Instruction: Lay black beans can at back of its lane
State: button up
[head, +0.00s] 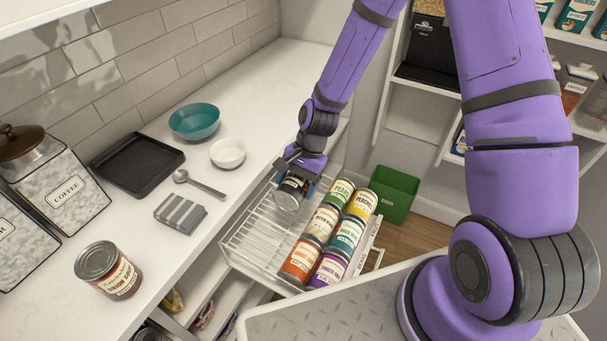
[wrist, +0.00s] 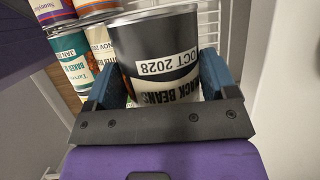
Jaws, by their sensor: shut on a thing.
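The black beans can (wrist: 157,50) fills the middle of the wrist view, with its black label and an "OCT 2028" sticker showing. My gripper (wrist: 158,85) is shut on it, one blue finger on each side. In the head view my gripper (head: 304,173) holds the can (head: 291,193) at the far left part of a white wire rack (head: 248,236). I cannot tell whether the can touches the wires. Beside it, other cans lie in two lanes: pears (head: 339,191), peaches (head: 361,204), butter beans (head: 323,222), baked beans (head: 346,236), an orange-label can (head: 300,262) and a purple-label can (head: 327,271).
The near left part of the rack is bare. An onion soup can (head: 108,270) stands on the white counter, with a striped cloth (head: 180,213), spoon (head: 200,184), black tray (head: 137,163) and bowls (head: 194,121). A green bin (head: 393,194) stands beyond the rack.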

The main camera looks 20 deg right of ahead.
jog(key=shift+s+a+f, duration=0.1)
jog(key=shift+a+f, duration=0.05)
jog(key=shift+w+a+f, duration=0.15)
jog(key=shift+w+f, duration=0.05)
jog(key=shift+f, duration=1.6)
jog(key=shift+w+a+f, duration=0.15)
jog(key=shift+a+f, duration=0.05)
jog(key=shift+f, duration=1.55)
jog(key=shift+w+a+f, duration=0.15)
jog(key=shift+w+f, duration=0.05)
jog(key=shift+f, duration=1.6)
jog(key=o, duration=1.1)
jog(key=shift+r, duration=5)
